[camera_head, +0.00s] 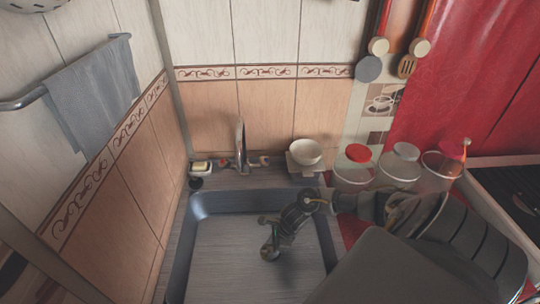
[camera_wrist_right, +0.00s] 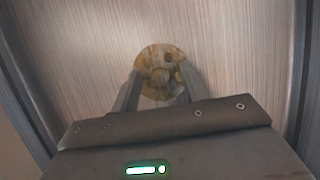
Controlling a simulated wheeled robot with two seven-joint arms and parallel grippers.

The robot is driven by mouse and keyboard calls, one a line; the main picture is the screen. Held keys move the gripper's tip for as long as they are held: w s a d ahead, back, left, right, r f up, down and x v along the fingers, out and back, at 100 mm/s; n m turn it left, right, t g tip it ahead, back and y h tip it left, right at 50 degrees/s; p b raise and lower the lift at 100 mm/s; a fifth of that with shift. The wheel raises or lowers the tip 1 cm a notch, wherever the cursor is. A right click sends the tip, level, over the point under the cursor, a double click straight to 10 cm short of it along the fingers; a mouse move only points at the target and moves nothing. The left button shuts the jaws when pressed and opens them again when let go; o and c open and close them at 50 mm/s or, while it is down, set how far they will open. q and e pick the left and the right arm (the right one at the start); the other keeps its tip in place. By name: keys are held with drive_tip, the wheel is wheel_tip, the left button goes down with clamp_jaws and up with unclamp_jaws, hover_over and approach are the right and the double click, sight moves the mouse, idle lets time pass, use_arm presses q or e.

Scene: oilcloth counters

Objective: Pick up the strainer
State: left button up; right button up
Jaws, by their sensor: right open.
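A round, brownish-gold disc with blotchy markings, which looks like the strainer (camera_wrist_right: 160,59), lies against the sink floor in the right wrist view. My right gripper (camera_wrist_right: 160,82) is open, with one finger on each side of the disc's near part. I cannot tell whether the fingers touch it. In the head view, my right gripper (camera_head: 268,236) reaches down into the sink (camera_head: 205,222) from the right. I cannot make out the disc clearly there; the gripper may hide it. My left gripper is not in view.
A faucet (camera_head: 241,148) stands behind the sink, with a white bowl (camera_head: 306,152) to its right. Glass jars, one with a red lid (camera_head: 358,153), stand on the right counter close to my right arm. The sink walls surround the gripper; the left sink floor is bare.

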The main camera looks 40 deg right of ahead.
drive_tip(key=shift+c, duration=0.5)
clamp_jaws()
drive_tip(key=shift+r, duration=0.4)
wheel_tip(320, 180, up, 2)
drive_tip(key=shift+d+r, duration=0.1)
drive_tip(key=shift+r, duration=0.15)
drive_tip(key=s+r+b, duration=0.5)
drive_tip(key=s+r, duration=0.4)
drive_tip(key=s, duration=0.5)
drive_tip(key=shift+d+r, duration=0.3)
drive_tip(key=shift+d, duration=0.15)
